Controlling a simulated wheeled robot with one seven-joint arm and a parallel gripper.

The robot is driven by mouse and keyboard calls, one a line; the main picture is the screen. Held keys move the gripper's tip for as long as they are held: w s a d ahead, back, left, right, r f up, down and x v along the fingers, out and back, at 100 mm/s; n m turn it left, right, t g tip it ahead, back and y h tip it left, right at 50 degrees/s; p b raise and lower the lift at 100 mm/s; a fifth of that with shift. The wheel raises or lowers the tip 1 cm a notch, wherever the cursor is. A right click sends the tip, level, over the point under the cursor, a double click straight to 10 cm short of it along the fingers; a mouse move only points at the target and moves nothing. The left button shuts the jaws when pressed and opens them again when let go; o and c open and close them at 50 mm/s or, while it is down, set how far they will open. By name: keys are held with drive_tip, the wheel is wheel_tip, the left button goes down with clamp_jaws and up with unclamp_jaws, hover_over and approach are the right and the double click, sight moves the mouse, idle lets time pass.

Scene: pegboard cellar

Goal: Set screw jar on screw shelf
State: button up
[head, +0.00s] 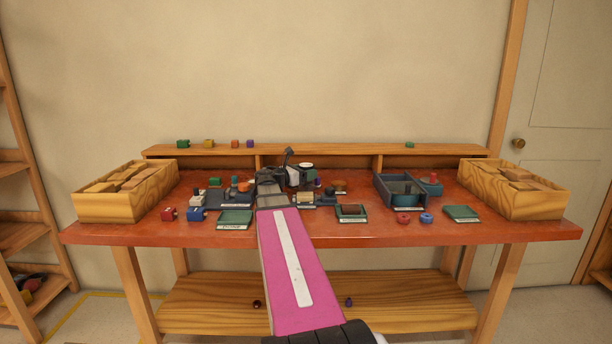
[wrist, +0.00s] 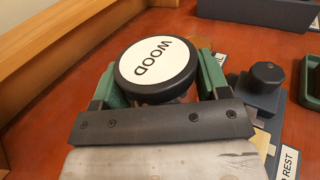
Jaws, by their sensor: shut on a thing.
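A jar with a round white lid lettered WOOD and a dark rim (wrist: 157,62) is between the green fingers of my gripper (wrist: 158,85), which is shut on it. The lid faces the wrist camera; the jar's body is mostly hidden below it. In the head view the pale lid (head: 306,166) shows beside my gripper (head: 301,177), over the back middle of the red bench. A long raised wooden shelf (head: 330,151) runs along the bench's back, just behind the jar. No readable label shows which part is the screw shelf.
Small coloured blocks sit on the shelf's left part and a green one (head: 409,145) on its right. Wooden boxes stand at both bench ends (head: 105,207) (head: 520,205). A blue-grey tray (head: 402,206) and several small items crowd the bench (head: 300,236). The shelf's middle top looks clear.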

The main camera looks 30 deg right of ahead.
drive_tip(key=shift+f, duration=0.4)
drive_tip(key=shift+f, duration=0.1)
drive_tip(key=o, duration=1.1)
drive_tip(key=shift+o, duration=0.2)
